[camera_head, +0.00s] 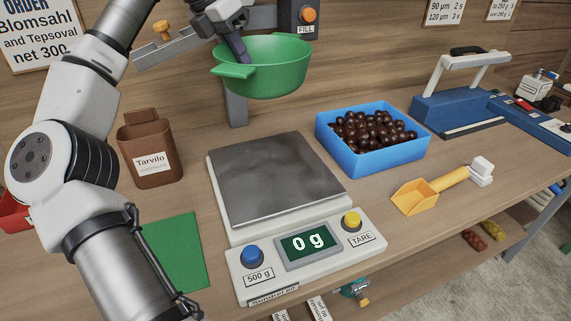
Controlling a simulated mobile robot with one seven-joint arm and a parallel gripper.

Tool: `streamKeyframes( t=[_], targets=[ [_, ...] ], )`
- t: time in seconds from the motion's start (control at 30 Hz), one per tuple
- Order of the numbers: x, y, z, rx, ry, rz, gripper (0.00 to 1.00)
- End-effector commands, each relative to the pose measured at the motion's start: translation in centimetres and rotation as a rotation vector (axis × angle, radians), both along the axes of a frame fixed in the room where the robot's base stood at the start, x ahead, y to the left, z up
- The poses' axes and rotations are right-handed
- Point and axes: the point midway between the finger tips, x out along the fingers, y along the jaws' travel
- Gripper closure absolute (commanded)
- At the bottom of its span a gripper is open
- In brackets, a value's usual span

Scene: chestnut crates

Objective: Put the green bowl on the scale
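The green bowl (268,70), with a tab handle at its left, hangs in the air above the back of the scale. My gripper (238,48) is at the bowl's back-left rim and appears shut on it; the fingertips are partly hidden by the bowl. The scale (237,262) stands on the bench with a bare grey metal plate (272,180). Its display (308,243) reads 0 g. A blue button (251,256) marked 500 g and a yellow button (351,221) marked TARE are on its front.
A blue crate of chestnuts (375,162) stands right of the scale, with a yellow scoop (416,197) in front of it. A brown Tarvilo container (150,157) and a green mat (180,255) are at the left. A blue sealer-like device (455,112) stands at the back right.

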Motion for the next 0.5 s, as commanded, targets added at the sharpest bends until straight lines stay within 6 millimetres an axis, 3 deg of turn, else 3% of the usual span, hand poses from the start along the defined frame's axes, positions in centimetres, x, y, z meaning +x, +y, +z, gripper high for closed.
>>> streamKeyframes(
  t=[0.23,0.5],
  targets=[
    [0.1,0.0,-0.9,0.000,0.002,-0.012,1.00],
    [0.0,0.0,-7.7,-0.002,0.004,-0.014,1.00]
  ],
)
